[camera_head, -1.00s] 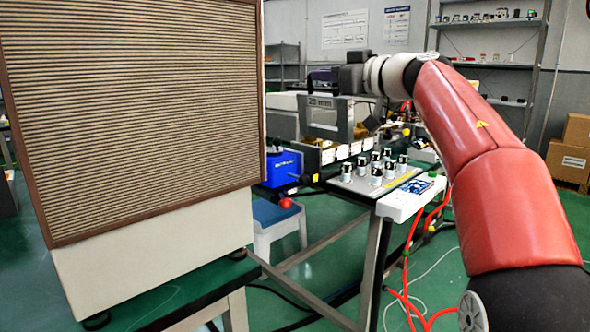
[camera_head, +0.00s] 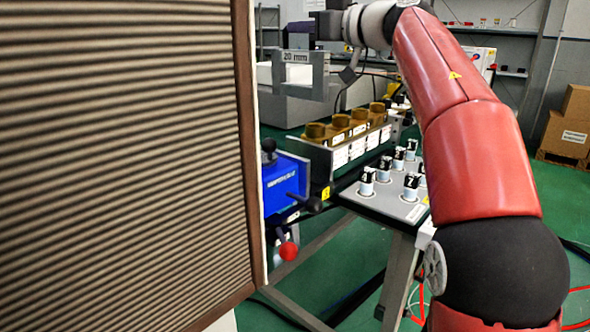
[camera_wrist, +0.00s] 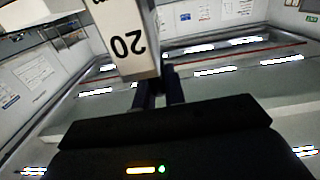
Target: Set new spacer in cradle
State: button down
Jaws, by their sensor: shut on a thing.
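The spacer (camera_head: 296,58) is a grey open frame marked "20 mm". It hangs upright from my gripper (camera_head: 318,42), above and behind the row of brass-coloured cylinders. My gripper is shut on its top part. In the wrist view the spacer (camera_wrist: 122,38) shows its "20" label upside down, held at the tips of the dark fingers (camera_wrist: 158,88). I cannot make out which part on the bench is the cradle. A blue unit (camera_head: 284,182) with a black knob and a red ball handle stands at the near left of the bench, partly hidden by the ribbed panel.
A large ribbed panel (camera_head: 120,160) fills the left and stands close. Several brass-topped cylinders (camera_head: 340,121) sit in a row on a grey block. Several black-and-white numbered cylinders (camera_head: 367,182) stand on a plate in front. Green floor (camera_head: 340,262) shows below the bench.

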jog(key=shift+s+f+b, duration=0.15)
jog(key=shift+f+b, duration=0.15)
notch_tip(320, 180, down, 19)
jog(key=b, duration=1.1)
jog(key=shift+b, duration=0.4)
jog(key=shift+f, duration=0.2)
jog(key=c, duration=1.8)
grip_release()
jog(key=shift+f, duration=0.15)
jog(key=shift+c, duration=0.2)
jog(key=o, duration=0.4)
jog(key=shift+c, duration=0.2)
